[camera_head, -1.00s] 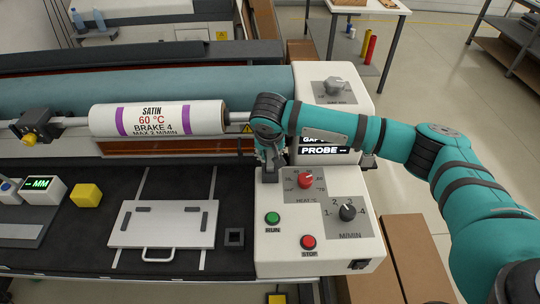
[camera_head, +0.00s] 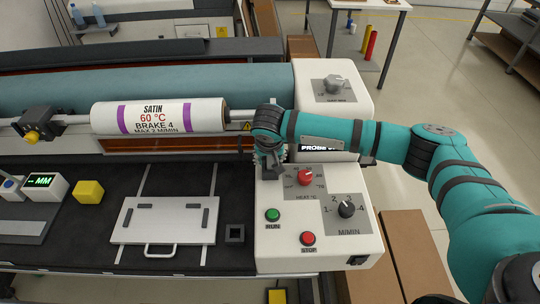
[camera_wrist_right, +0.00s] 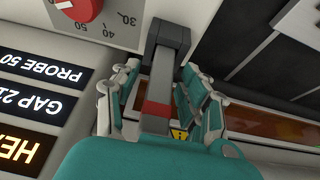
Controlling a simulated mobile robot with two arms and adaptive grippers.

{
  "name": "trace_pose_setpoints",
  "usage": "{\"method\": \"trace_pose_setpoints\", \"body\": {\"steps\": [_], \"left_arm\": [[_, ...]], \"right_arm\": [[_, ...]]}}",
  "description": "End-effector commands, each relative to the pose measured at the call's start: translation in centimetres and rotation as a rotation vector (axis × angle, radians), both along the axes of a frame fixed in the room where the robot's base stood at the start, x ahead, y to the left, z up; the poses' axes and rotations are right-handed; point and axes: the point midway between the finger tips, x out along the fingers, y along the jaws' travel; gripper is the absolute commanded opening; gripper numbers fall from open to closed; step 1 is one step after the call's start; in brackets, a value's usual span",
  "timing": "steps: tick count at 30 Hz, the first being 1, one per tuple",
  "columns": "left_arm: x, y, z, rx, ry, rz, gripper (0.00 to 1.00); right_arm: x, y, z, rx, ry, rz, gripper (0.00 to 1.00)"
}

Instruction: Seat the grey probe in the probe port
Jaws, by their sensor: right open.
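The grey probe (camera_wrist_right: 160,75), a bar with a red band, stands between the fingers of my right gripper (camera_wrist_right: 163,98) in the right wrist view. Its far end meets a dark block (camera_wrist_right: 170,32), apparently the probe port, beside the dial panel; the exact depth is hidden. My right gripper is open, with gaps between its fingers and the probe. In the head view my right gripper (camera_head: 269,160) points down at the left back edge of the white control box (camera_head: 285,255) and hides most of the probe. My left gripper is out of view.
The display reads PROBE 50 (camera_wrist_right: 40,70) in the right wrist view. The control box carries a red heat knob (camera_head: 305,177), a black speed knob (camera_head: 346,209) and run and stop buttons. A printed roll (camera_head: 160,116) lies left of my gripper. A handled plate (camera_head: 165,221) lies on the dark bed.

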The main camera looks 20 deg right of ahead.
Motion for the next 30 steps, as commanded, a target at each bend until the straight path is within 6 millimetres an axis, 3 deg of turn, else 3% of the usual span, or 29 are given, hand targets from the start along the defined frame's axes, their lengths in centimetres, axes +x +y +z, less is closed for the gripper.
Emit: {"method": "trace_pose_setpoints", "body": {"steps": [5, 21, 30], "left_arm": [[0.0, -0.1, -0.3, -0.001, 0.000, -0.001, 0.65], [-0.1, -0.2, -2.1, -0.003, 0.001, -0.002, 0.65], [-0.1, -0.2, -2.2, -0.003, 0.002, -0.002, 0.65]], "right_arm": [[-0.3, 0.1, 1.0, 0.001, -0.001, 0.000, 0.44], [-3.9, 1.4, 10.3, 0.001, -0.002, -0.001, 0.44], [-4.3, 1.5, 11.4, 0.001, 0.001, -0.001, 0.44]]}}
